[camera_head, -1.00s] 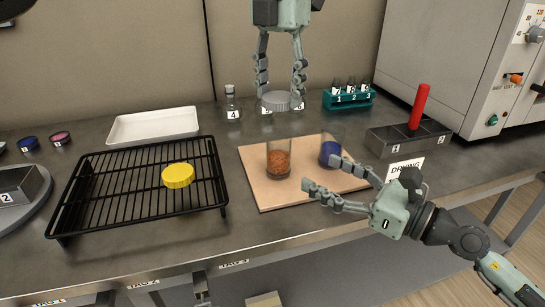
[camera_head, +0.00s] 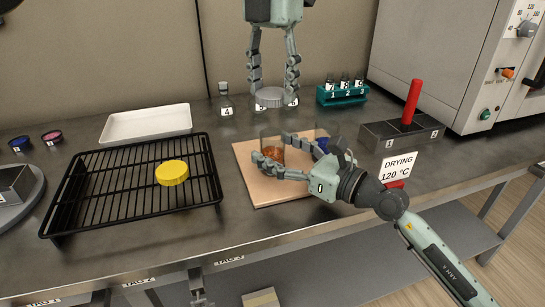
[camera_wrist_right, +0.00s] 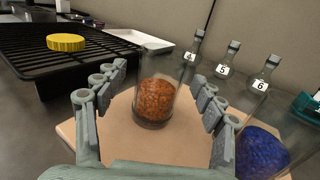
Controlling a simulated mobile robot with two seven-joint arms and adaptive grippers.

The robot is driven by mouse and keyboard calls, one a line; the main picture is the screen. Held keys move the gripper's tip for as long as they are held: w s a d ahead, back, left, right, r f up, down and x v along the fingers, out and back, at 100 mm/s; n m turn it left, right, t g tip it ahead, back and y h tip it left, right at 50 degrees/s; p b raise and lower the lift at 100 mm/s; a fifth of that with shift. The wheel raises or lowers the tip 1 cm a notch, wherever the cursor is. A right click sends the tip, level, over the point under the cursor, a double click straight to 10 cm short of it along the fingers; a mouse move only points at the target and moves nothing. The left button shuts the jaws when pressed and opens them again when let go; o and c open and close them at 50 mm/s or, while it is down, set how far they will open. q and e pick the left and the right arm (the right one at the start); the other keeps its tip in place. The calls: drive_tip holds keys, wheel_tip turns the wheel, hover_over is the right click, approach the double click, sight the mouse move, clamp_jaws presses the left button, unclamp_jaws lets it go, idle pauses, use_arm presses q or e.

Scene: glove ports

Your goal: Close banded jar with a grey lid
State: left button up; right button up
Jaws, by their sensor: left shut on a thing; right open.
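A clear jar with orange-brown grains (camera_head: 274,157) stands upright on a tan board (camera_head: 262,192). It also shows in the right wrist view (camera_wrist_right: 157,100). A second clear jar with blue grains (camera_wrist_right: 258,152) stands to its right, partly hidden by my right gripper in the head view. I cannot make out a band on either jar. My right gripper (camera_head: 268,149) is open, its fingers on either side of the orange-brown jar, with gaps visible in the wrist view. My left gripper (camera_head: 273,94) is shut on a grey lid (camera_head: 270,98), held behind the board.
A black wire rack (camera_head: 95,213) with a yellow lid (camera_head: 172,173) stands at the left. A white tray (camera_head: 146,123) lies behind it. Numbered bottles (camera_head: 226,103), a teal vial rack (camera_head: 343,97), a metal block with red handle (camera_head: 405,133) and a drying sign (camera_head: 396,168) surround the board.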

drive_tip(key=shift+w+a, duration=0.45)
drive_tip(key=shift+a, duration=0.15)
clamp_jaws()
use_arm(q)
drive_tip(key=shift+f, duration=2.5)
